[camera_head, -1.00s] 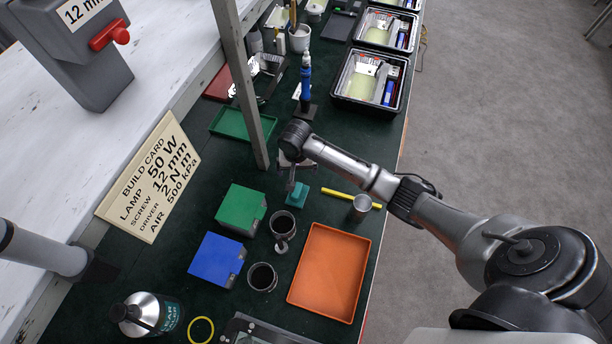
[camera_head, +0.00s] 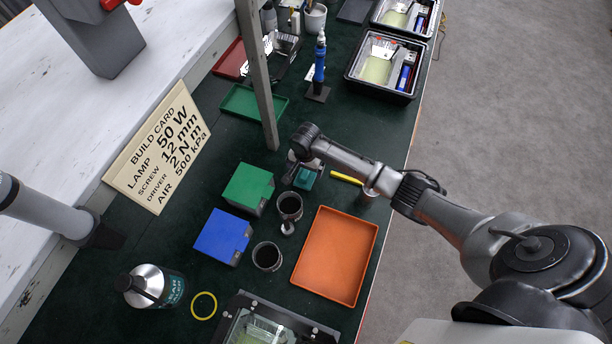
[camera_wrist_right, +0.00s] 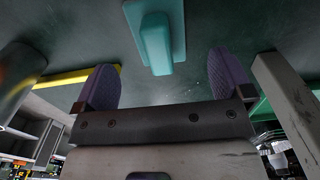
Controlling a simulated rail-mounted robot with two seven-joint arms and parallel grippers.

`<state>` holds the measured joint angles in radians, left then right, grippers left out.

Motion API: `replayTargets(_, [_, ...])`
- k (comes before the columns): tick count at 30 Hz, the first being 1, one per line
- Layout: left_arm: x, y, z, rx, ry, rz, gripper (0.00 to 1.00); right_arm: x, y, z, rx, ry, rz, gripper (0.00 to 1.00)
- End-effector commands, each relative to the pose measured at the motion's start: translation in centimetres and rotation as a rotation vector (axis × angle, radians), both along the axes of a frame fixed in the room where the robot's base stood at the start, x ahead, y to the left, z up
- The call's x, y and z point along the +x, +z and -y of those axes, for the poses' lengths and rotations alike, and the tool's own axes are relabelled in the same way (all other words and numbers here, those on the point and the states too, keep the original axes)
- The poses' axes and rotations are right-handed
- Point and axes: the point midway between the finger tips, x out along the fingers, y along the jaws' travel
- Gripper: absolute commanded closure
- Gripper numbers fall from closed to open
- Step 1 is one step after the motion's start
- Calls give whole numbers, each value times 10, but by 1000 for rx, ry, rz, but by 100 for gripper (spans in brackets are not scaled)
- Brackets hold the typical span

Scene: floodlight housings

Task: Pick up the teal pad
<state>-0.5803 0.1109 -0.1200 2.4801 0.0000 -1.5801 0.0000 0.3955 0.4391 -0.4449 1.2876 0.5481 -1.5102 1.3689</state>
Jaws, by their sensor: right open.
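The teal pad (camera_head: 306,179) lies on the dark green bench top, right of the green block, partly covered by my right gripper in the head view. My right gripper (camera_head: 291,178) is close beside it, low over the bench. In the right wrist view the teal pad (camera_wrist_right: 155,42) shows as a raised bar on a wider base. It sits beyond the two purple-padded fingers of the gripper (camera_wrist_right: 164,82), roughly in line with the gap between them. The fingers are apart and nothing is between them.
A yellow stick (camera_head: 346,178) and a metal cup (camera_head: 371,190) lie just right. A green block (camera_head: 249,187), dark cups (camera_head: 289,204) and an orange tray (camera_head: 335,256) are in front. A grey upright post (camera_head: 262,90) stands close behind, left of my gripper.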

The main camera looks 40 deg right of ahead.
Motion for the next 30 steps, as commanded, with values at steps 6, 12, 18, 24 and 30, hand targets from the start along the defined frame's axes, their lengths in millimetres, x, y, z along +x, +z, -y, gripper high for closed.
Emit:
replayTargets(6, [0,-4,-1,3,-2,0,38,0,-13,0,0,1,-1,2])
replayTargets(12, [0,-11,-3,9,-6,0,38,-1,-40,1,-1,0,0,2])
replayTargets(18, [0,-14,-4,15,-10,1,38,-1,-53,1,0,1,1,2])
replayTargets(24, [0,-14,-4,14,-9,1,38,-1,-54,1,0,1,2,2])
replayTargets(30, [0,-14,-3,10,-6,1,38,-1,-54,1,0,1,1,15])
